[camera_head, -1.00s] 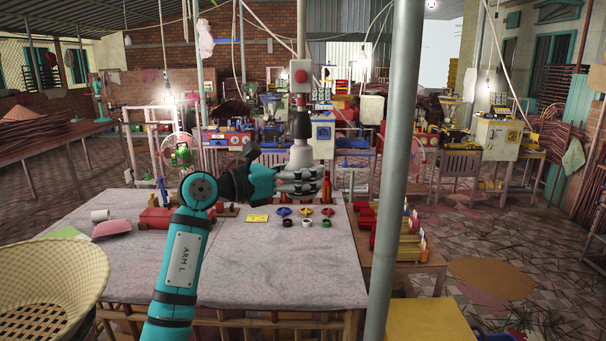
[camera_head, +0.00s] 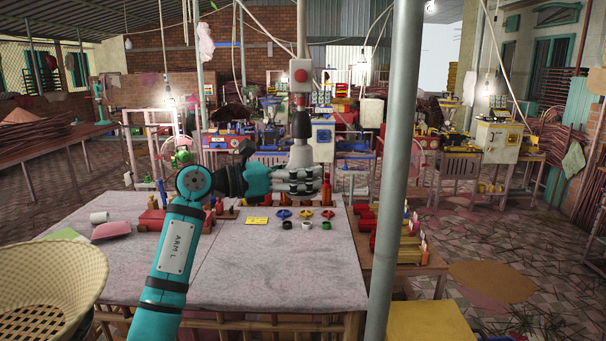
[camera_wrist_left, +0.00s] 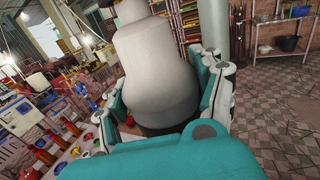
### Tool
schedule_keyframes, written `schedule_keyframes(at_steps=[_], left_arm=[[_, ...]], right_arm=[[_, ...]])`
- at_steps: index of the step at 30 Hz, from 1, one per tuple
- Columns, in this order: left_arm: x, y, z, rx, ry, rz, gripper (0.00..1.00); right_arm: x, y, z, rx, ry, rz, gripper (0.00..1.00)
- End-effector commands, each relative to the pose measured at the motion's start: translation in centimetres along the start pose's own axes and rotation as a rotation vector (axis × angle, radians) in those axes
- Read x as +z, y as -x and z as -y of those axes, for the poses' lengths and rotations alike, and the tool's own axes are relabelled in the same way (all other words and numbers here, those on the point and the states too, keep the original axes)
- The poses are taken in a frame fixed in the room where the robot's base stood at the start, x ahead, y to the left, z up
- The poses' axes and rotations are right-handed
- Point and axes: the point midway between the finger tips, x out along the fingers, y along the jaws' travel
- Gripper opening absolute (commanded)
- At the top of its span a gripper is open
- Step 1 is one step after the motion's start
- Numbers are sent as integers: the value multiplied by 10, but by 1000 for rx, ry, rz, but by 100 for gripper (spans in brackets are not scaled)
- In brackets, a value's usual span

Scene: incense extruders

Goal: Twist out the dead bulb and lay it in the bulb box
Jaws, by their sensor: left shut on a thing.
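The dull grey bulb (camera_head: 300,156) hangs upright under a black socket (camera_head: 301,125) above the table. In the left wrist view the bulb (camera_wrist_left: 152,68) is large, its wide round end between my finger links. My left gripper (camera_head: 299,182) comes in from the left and is shut on the bulb's lower part. The fingers hide some of its lower end. In the head view the bulb still lines up with the socket; I cannot tell whether its thread is engaged. I cannot pick out the bulb box with certainty. My right gripper is not in view.
The cloth-covered table (camera_head: 270,270) is largely bare in front. Coloured rings (camera_head: 306,213) and a yellow card (camera_head: 257,221) lie behind that area. A grey post (camera_head: 396,170) stands right of the gripper. A woven basket (camera_head: 50,290) is at front left.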

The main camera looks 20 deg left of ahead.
Motion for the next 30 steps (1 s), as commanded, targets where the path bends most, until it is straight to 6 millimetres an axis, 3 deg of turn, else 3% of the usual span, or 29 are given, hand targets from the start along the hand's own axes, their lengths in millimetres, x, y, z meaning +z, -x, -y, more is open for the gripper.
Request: schedule_keyframes(at_steps=[1, 2, 9, 20, 30], left_arm=[[-1, 0, -1, -9, 2, -1, 41], [-1, 0, 0, -11, 1, -1, 68], [0, 0, 0, -9, 1, 0, 96], [-1, 7, -1, -6, 0, 0, 96], [-2, 74, -2, -4, -1, -4, 96]], right_arm=[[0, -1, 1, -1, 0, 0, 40], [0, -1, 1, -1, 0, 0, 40], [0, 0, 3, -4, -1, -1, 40], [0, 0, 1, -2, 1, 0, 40], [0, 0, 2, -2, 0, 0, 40]])
